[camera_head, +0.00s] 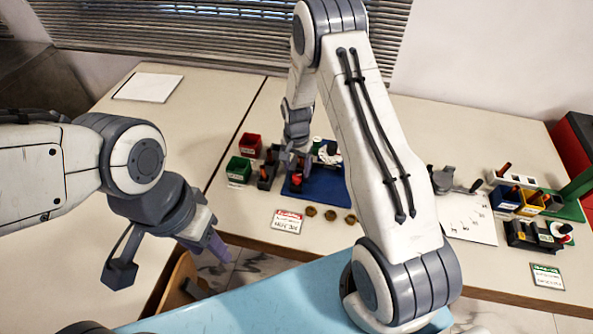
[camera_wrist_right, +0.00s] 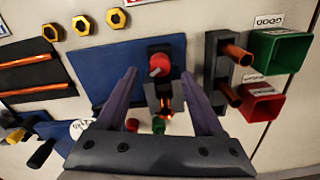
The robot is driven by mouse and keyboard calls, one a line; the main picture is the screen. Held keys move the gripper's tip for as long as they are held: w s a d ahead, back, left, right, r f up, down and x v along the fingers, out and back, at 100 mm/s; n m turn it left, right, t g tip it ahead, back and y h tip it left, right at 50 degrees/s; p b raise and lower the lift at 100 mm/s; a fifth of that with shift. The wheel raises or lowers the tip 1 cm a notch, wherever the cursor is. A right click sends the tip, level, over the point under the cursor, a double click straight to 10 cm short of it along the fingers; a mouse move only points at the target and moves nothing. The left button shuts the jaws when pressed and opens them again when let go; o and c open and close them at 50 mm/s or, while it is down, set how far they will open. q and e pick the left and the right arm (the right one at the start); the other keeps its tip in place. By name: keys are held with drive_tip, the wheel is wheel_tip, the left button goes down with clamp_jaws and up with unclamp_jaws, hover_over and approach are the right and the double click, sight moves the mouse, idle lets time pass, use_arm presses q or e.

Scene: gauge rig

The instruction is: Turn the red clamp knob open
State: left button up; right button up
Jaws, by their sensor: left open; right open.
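The red clamp knob (camera_wrist_right: 158,62) sits on a dark clamp block on a blue plate (camera_wrist_right: 95,75). In the head view the red knob (camera_head: 296,179) shows small, just below my right gripper (camera_head: 291,163). In the right wrist view my right gripper (camera_wrist_right: 158,76) is open, with one finger on each side of the knob in the picture. I cannot tell whether the fingers touch it. A copper-coloured part (camera_wrist_right: 164,96) shows below the knob between the fingers. My left gripper (camera_head: 208,248) is open, low at the table's front edge, away from the clamp.
A black rack with orange rods (camera_wrist_right: 235,52) stands beside the blue plate, close to a green bin (camera_wrist_right: 280,48) and red bin (camera_wrist_right: 262,98). Brass nuts (camera_head: 330,215) and a red-labelled card (camera_head: 287,221) lie in front. My right arm hides the table's middle.

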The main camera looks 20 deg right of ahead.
sight(297, 176)
drive_tip(key=shift+f+p, duration=0.3)
drive_tip(key=shift+f, duration=1.4)
clamp_jaws()
